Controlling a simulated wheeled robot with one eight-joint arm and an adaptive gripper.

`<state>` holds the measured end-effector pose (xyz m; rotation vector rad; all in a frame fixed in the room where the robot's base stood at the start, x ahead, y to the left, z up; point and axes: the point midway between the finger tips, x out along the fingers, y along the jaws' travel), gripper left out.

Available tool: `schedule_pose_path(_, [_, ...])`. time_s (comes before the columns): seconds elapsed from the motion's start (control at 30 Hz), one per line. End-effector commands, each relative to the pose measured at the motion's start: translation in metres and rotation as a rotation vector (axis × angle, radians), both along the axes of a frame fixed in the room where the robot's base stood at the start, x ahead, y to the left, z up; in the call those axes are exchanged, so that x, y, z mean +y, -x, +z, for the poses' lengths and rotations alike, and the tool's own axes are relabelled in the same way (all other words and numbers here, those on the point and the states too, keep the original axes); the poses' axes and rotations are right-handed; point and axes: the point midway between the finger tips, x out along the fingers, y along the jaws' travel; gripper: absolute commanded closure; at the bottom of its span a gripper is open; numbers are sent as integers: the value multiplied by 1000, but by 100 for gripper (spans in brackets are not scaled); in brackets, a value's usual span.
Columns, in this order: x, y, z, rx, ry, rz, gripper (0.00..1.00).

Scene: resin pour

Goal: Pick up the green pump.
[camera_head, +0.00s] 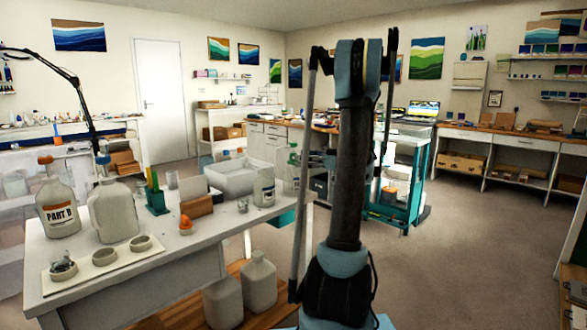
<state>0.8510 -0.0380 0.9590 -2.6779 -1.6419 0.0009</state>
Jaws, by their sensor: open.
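I cannot pick out a green pump with certainty. A pale jug with a greenish top (291,152) stands behind the far right corner of the white worktable, partly hidden by my arm. A small orange pump-like item (186,224) stands on the worktable in front of a brown block. My arm rises through the middle of the view, and its gripper end does not show clearly.
The white worktable (125,275) holds a PART B bottle (57,208), a blank white jug (113,212), a green pen cup (157,203), a white tray (238,180) and a labelled jar (264,190). Jugs (260,282) stand below. A teal cart (402,212) stands beyond; floor at right is clear.

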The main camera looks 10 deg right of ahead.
Motion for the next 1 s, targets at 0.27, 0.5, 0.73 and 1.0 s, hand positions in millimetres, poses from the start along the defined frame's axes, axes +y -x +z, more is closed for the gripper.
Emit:
schedule_pose_path(0.27, [31, -16, -2, 0, 0, 3, 34])
schedule_pose_path(0.5, [41, -22, -2, 0, 0, 0, 34])
schedule_pose_path(0.73, [41, -22, -2, 0, 0, 0, 61])
schedule_pose_path(1.0, [41, -22, -2, 0, 0, 0, 86])
